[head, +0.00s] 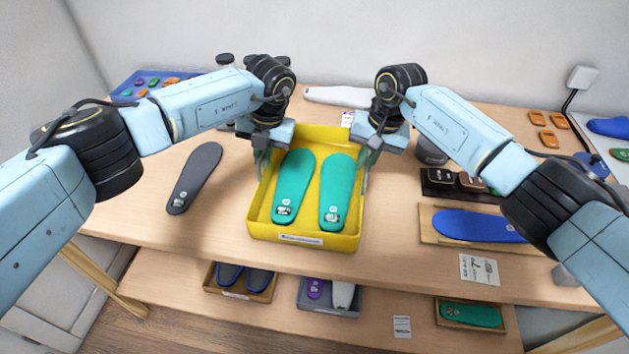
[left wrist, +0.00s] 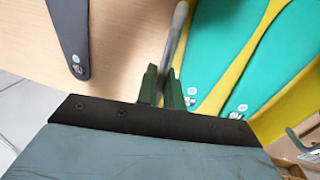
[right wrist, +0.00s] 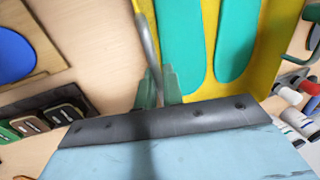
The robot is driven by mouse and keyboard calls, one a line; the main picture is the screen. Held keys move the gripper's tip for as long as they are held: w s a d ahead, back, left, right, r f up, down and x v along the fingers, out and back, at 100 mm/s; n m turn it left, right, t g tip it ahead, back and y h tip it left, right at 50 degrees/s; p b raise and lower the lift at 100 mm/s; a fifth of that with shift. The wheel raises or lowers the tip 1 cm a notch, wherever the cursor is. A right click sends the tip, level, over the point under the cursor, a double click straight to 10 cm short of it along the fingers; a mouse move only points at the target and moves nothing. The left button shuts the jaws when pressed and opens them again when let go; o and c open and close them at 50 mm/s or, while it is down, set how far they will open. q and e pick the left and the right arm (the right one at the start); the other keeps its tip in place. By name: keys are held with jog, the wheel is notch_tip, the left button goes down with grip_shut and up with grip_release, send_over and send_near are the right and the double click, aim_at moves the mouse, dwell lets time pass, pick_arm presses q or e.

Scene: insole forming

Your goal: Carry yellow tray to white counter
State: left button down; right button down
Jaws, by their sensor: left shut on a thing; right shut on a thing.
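The yellow tray (head: 303,236) is over the wooden table in the middle of the head view, with two teal insoles (head: 294,187) lying side by side in it. I cannot tell whether the tray touches the table. No white counter can be made out for certain.
A dark grey insole (head: 195,177) lies left of the tray. A blue insole (head: 478,226) on a wooden board and a dark box (head: 450,186) are to the right. A white insole-shaped piece (head: 340,97) lies behind. A lower shelf (head: 180,285) holds small trays.

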pick_arm(q)
jog(key=shift+r, duration=0.2)
pick_arm(e)
jog(key=shift+r, duration=0.15)
